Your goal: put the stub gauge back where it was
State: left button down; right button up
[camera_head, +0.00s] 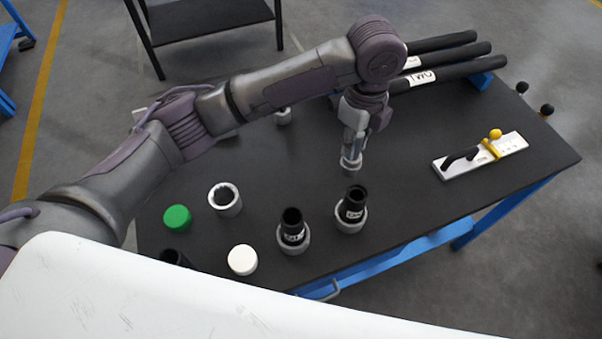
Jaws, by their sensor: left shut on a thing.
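My left gripper (353,143) hangs over the middle of the dark table, pointing down. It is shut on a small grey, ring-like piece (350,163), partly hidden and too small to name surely. Two short black labelled cylinders stand upright in grey collars on the table in front of it: one cylinder (355,199) just below the gripper in the picture, the other (292,223) further left. Their labels are too small to read, so I cannot tell which thing is the stub gauge. An empty grey collar (225,199) stands to the left. My right gripper is not in view.
A green disc (177,218), a white disc (242,260) and a partly hidden black piece (174,257) lie at left. A white plate (508,145) with a black handle and yellow knob lies at right. Black rods (455,70) lie at the back.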

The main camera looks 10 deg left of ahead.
pick_arm(q)
jog(key=a+f+p, duration=0.3)
jog(key=a+f, duration=0.7)
jog(key=shift+w+a+f+p, duration=0.2)
jog(key=shift+w+a+p, duration=0.15)
jog(key=shift+w, duration=0.1)
jog(key=shift+f, duration=0.15)
jog(key=c, duration=1)
grip_release()
jog(key=shift+s, duration=0.1)
jog(key=shift+o, duration=0.2)
notch_tip(320, 180, up, 12)
jog(key=b, duration=0.2)
jog(key=shift+r, duration=0.2)
jog(key=shift+f, duration=0.15)
